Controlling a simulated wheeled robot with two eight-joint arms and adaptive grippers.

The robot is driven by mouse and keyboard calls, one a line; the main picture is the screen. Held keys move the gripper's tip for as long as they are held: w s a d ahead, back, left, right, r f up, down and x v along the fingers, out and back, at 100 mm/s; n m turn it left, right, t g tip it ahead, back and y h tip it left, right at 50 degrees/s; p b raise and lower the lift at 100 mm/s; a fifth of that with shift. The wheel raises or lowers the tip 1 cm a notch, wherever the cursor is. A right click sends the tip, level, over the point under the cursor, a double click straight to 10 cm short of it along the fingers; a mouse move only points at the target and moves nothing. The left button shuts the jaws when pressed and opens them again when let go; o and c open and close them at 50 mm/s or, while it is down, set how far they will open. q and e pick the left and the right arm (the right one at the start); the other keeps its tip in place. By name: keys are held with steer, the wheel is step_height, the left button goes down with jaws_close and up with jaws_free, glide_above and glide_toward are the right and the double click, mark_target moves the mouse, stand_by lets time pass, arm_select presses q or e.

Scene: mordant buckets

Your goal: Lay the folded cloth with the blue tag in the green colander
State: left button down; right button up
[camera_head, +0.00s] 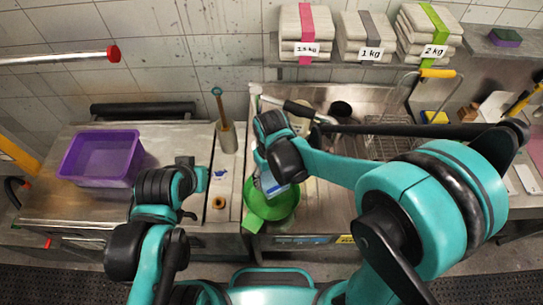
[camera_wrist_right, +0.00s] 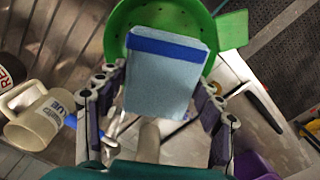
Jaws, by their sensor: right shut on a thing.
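The folded cloth is pale blue with a dark blue tag band across one end; it fills the middle of the right wrist view (camera_wrist_right: 158,85). My right gripper (camera_wrist_right: 160,105) is shut on it, with a finger along each side. In the head view the cloth (camera_head: 268,184) shows only partly beneath the right gripper (camera_head: 271,172). The green colander (camera_head: 276,207) is just below and behind the cloth; its rim also shows in the right wrist view (camera_wrist_right: 123,22). I cannot tell whether they touch. My left gripper (camera_head: 188,188) is over the left counter; its fingers are unclear.
A purple tub (camera_head: 98,157) stands on the left counter. A holder with a brush (camera_head: 226,137) is left of the right gripper. A pale jug labelled BLUE (camera_wrist_right: 38,122) stands near the right gripper. Labelled folded stacks (camera_head: 365,34) sit on the back shelf. A sink lies behind.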

steer(key=shift+s+r, duration=0.15)
steer(key=shift+s, duration=0.1)
steer(key=shift+w, duration=0.1)
step_height(320, 180, down, 10)
steer(key=b, duration=0.9)
stand_by(0.5)
steer(key=o, duration=1.4)
steer(key=shift+o, duration=0.2)
step_height(320, 180, up, 12)
